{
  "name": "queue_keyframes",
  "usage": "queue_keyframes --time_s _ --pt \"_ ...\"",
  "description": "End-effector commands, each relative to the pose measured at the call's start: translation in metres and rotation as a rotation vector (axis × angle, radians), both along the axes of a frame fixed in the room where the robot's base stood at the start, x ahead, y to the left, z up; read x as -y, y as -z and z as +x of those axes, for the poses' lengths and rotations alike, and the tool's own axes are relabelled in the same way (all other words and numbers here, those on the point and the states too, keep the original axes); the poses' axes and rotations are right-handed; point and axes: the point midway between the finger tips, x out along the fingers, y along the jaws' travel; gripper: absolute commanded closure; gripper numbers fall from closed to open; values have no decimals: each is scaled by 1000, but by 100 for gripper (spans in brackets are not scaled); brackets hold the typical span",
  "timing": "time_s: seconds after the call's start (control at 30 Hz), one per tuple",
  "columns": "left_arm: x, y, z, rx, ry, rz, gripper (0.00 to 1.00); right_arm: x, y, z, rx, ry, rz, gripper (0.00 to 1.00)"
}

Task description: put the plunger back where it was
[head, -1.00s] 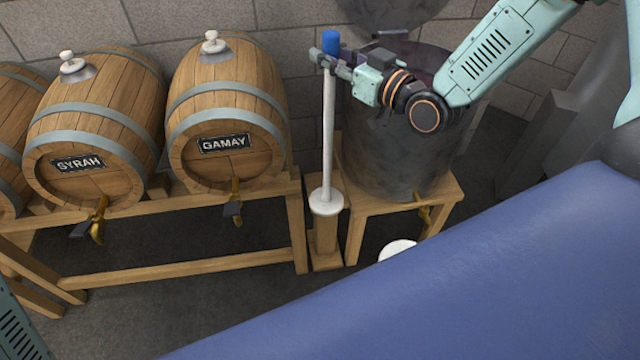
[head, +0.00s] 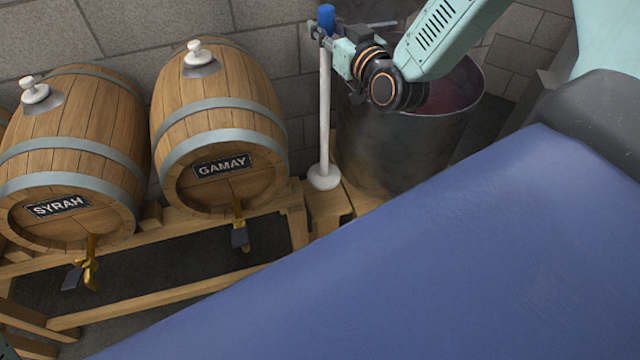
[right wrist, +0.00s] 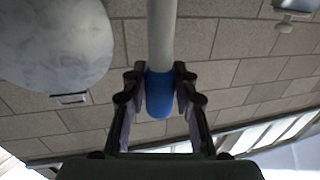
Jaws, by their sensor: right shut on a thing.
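The plunger is a long white rod (head: 324,115) with a blue grip (head: 326,18) at its top and a round white foot (head: 323,178) at its bottom. It hangs or stands nearly upright between the Gamay barrel and the steel vat (head: 395,150). The foot is right over a small wooden stand (head: 325,208); I cannot tell whether it touches. My right gripper (head: 323,32) is shut on the plunger at its top end. In the right wrist view the blue grip (right wrist: 160,95) sits between both fingers. My left gripper is out of view.
The Gamay barrel (head: 220,120) and the Syrah barrel (head: 70,155) lie on a wooden rack (head: 160,302) at the left. The vat is open, with dark red inside. A large blue surface (head: 400,270) covers the lower right. A block wall stands behind.

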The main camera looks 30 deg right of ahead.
Motion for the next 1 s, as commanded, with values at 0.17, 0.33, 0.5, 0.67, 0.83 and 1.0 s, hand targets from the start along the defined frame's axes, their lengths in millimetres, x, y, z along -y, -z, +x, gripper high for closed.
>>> queue_keyframes --time_s 0.17,0.33,0.5,0.67,0.83,1.0 --pt "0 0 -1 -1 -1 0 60 10 1 -2 3 43 1 100" --pt "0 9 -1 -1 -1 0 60 15 28 -5 0 59 -2 100" --pt "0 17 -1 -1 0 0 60 15 55 -6 2 58 -2 100" --pt "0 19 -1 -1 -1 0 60 14 64 -5 4 57 0 100" --pt "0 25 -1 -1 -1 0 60 13 81 -4 2 57 -2 100" --pt "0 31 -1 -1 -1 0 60 13 101 -3 4 58 -1 100"
